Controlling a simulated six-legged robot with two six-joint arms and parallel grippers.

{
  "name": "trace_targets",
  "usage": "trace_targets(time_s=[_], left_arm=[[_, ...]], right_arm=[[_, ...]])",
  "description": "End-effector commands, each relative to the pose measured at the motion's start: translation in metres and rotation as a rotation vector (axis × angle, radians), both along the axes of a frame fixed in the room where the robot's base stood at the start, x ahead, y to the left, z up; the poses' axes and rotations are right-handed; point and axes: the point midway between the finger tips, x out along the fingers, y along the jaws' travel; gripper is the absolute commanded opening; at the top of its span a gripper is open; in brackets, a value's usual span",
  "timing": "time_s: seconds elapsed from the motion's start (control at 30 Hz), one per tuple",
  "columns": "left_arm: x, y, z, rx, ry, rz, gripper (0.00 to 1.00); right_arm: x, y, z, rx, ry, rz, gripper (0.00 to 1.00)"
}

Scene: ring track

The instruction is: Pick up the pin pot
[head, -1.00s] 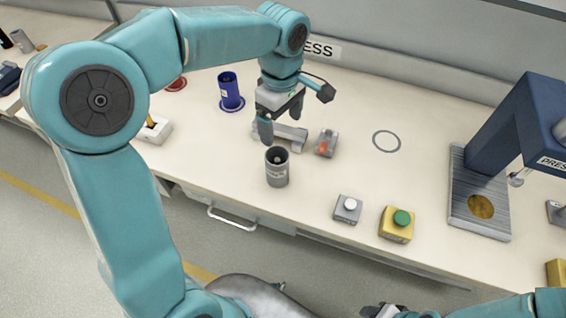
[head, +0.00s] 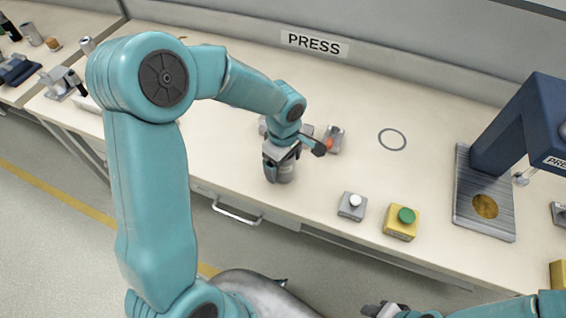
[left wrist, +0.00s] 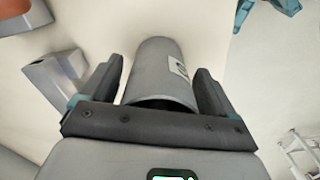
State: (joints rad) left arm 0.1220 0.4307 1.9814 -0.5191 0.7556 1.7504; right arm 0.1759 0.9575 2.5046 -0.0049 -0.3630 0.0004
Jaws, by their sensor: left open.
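The pin pot (head: 285,174) is a grey cylinder standing upright on the bench near its front edge, mostly covered by my left gripper (head: 275,165) in the head view. In the left wrist view the pot (left wrist: 160,75) lies between the two dark fingers, one on each side, with a pale label on its wall. The left gripper is open, and gaps show beside the pot. My right gripper (head: 384,310) is only partly in view at the bottom edge; its jaws cannot be made out.
An orange-and-grey item (head: 333,140) and a grey bracket lie just behind the pot. Bench around the drawn ring (head: 392,139) is clear.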

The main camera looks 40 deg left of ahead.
Motion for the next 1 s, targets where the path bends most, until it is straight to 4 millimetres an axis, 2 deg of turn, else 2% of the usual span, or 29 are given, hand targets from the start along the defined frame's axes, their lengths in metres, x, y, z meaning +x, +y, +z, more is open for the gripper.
trace_targets(time_s=[0.23,0.27,0.4,0.43,0.77,0.87,1.0], left_arm=[[0.000,0.000,-0.003,0.000,-0.001,0.000,0.89],[0.000,0.000,-0.003,0.000,-0.001,0.000,0.82],[0.000,0.000,-0.003,0.000,-0.001,0.000,0.37],[0.000,0.000,-0.003,0.000,-0.001,0.000,0.34],[0.001,0.000,0.000,0.001,-0.002,0.001,0.33],[0.001,0.000,0.008,0.002,-0.003,0.001,0.33],[0.001,0.000,0.032,0.000,-0.007,0.001,0.33]], right_arm=[[0.000,0.000,0.000,0.000,0.000,0.000,0.46],[0.000,0.000,0.000,0.000,0.000,0.000,0.46],[0.000,0.000,0.000,0.000,0.000,0.000,0.46],[0.000,0.000,0.000,0.000,0.000,0.000,0.46],[0.000,0.000,0.000,0.000,0.000,0.000,0.46],[0.000,0.000,0.000,0.000,0.000,0.000,0.46],[0.000,0.000,0.001,0.000,0.000,0.000,0.46]])
